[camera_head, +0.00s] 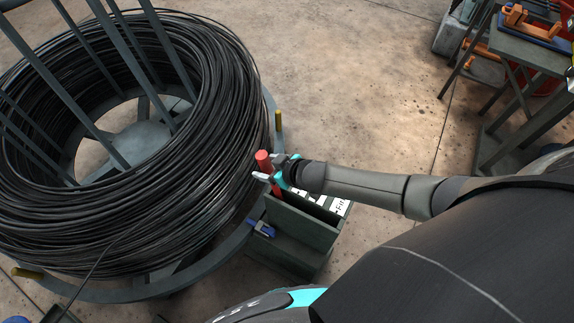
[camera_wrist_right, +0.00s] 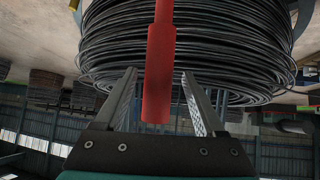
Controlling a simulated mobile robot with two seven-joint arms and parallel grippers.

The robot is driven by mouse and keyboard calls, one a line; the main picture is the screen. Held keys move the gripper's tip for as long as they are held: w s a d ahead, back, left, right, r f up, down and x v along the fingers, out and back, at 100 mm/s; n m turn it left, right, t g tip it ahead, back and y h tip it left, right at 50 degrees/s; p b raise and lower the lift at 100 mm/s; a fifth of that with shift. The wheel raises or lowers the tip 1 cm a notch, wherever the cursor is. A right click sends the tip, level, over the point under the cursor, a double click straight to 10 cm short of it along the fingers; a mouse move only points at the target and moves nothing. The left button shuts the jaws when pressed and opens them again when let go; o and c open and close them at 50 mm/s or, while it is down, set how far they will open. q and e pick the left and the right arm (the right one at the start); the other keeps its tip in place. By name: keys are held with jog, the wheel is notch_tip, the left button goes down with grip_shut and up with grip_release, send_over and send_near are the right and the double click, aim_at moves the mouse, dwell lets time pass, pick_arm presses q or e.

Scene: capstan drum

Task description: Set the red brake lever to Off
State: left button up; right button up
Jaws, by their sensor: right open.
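The red brake lever (camera_head: 264,163) stands up from a dark green box (camera_head: 295,235) beside the wire drum. A white label with partly readable black lettering (camera_head: 339,207) shows on the box, mostly hidden by my arm. My right gripper (camera_head: 266,167) is at the lever's upper part, with its fingers around it. In the right wrist view the lever (camera_wrist_right: 158,70) lies between the two open fingers of the gripper (camera_wrist_right: 160,100), with a gap visible on each side. The lever's base is hidden in the box. My left gripper is not in view.
A large coil of black wire (camera_head: 215,110) on a grey drum frame fills the left, close to the gripper. A blue clamp-like part (camera_head: 261,228) sits on the box's left side. A table with orange tools (camera_head: 528,25) stands at upper right. Open concrete floor lies between.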

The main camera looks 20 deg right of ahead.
jog(key=p+v, duration=0.1)
jog(key=v, duration=0.9)
jog(key=shift+p, duration=0.4)
jog(key=shift+r, duration=0.1)
